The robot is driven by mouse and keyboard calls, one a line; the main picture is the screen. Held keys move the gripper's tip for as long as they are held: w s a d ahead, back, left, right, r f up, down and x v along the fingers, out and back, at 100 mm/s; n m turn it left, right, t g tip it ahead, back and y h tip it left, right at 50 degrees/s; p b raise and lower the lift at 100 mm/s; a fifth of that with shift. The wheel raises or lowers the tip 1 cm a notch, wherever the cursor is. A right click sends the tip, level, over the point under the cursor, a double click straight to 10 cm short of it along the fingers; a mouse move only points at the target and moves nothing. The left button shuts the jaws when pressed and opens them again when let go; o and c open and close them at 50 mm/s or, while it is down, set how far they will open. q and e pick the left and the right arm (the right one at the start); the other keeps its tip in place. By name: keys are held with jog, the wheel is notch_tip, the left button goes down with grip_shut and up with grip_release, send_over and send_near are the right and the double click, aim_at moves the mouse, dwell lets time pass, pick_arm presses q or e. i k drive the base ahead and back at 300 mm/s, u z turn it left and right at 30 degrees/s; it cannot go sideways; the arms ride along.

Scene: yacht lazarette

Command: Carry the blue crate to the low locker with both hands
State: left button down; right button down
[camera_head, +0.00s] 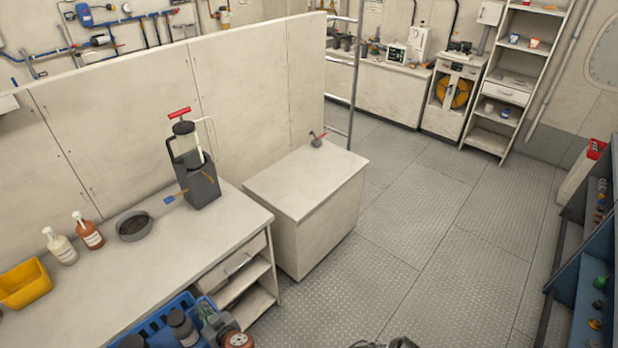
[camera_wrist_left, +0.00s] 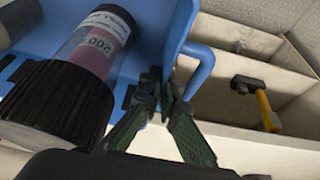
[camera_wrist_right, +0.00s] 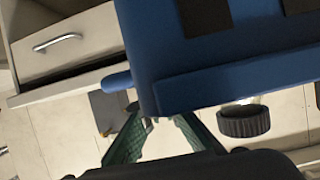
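The blue crate (camera_head: 150,327) is at the bottom left of the head view, at the front of the workbench; its lower part is cut off. It holds black-capped jars (camera_head: 183,328) and a green-grey device (camera_head: 215,322). In the left wrist view, my left gripper (camera_wrist_left: 160,84) has its fingertips nearly together at the crate's wall and handle (camera_wrist_left: 203,62). It looks shut on the crate, though the contact is partly hidden. A low flat-topped locker (camera_head: 300,190) stands right of the workbench.
The workbench (camera_head: 110,275) carries a hand pump (camera_head: 195,170), bottles (camera_head: 88,231), a grey bowl (camera_head: 133,226) and a yellow bin (camera_head: 24,284). The metal floor (camera_head: 420,250) is clear. A blue rack (camera_head: 595,270) stands right.

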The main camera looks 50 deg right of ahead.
aim_at(309, 180)
jog(key=z, duration=2.4)
jog(key=i, duration=3.8)
jog(key=u, duration=0.35)
